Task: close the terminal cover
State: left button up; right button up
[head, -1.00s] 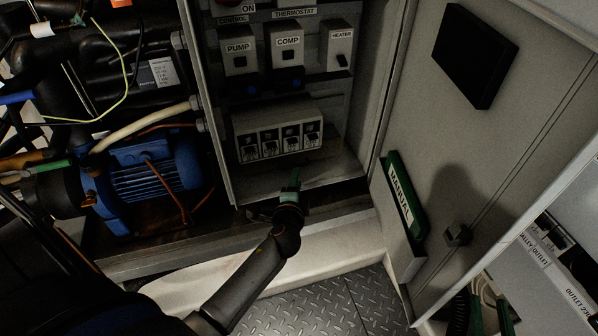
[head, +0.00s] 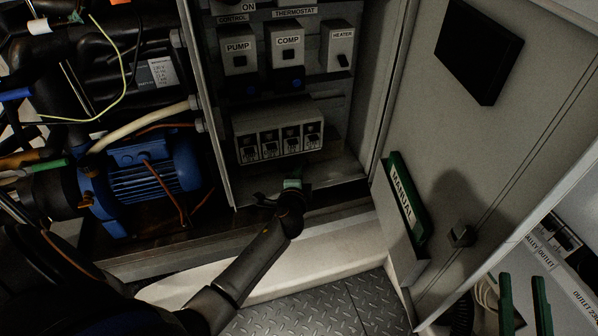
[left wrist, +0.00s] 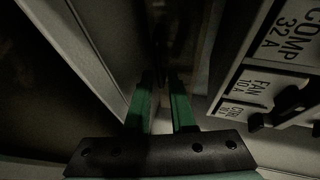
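No part is labelled as the terminal cover, and I cannot tell which part it is. My left gripper (head: 280,190) is at the cabinet's lower front edge, below the white breaker box (head: 280,140). Its two green fingers, in the left wrist view (left wrist: 160,85), are apart with nothing between them. There, the breaker box (left wrist: 270,75) with COMP, FAN and CTRL labels is right of the fingers, and a pale upright panel (left wrist: 95,55) is to their left. My right gripper (head: 523,285) is at the lower right; its two green fingers are apart and empty.
The cabinet door (head: 480,140) stands open on the right, with a green manual (head: 403,195) in its pocket and a latch (head: 460,236). A blue motor (head: 150,172) with cables is on the left. PUMP, COMP and HEATER switches (head: 287,50) are above the breakers. Tread-plate floor (head: 310,310) is clear.

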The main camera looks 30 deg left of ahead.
pick_arm(q)
grip_shut()
jog(key=shift+f, duration=0.1)
pick_arm(e)
jog(key=shift+f, duration=0.1)
pick_arm(q)
jog(key=b, duration=0.2)
jog(key=shift+w+a+f+b, duration=0.1)
jog(key=shift+f+b, duration=0.2)
jog(key=shift+b, duration=0.1)
jog(key=shift+r+t+y+b, duration=0.15)
jog(key=shift+t+y+b, duration=0.25)
jog(key=shift+b, duration=0.35)
pick_arm(e)
jog(key=s+r+n+t+y, duration=0.1)
jog(key=s+r+n+y, duration=0.2)
jog(key=r, duration=0.3)
jog(key=s+a+r+n+t+y, duration=0.1)
jog(key=s+r+n+t+y, duration=0.1)
jog(key=s+r+n+y, duration=0.1)
notch_tip(320, 180, up, 3)
jog(key=s+y, duration=0.1)
jog(key=y, duration=0.1)
jog(key=shift+a+n+y, duration=0.25)
jog(key=shift+n+y, duration=0.15)
pick_arm(q)
jog(key=shift+o, duration=1.7)
grip_release()
pick_arm(e)
jog(key=shift+f, duration=0.1)
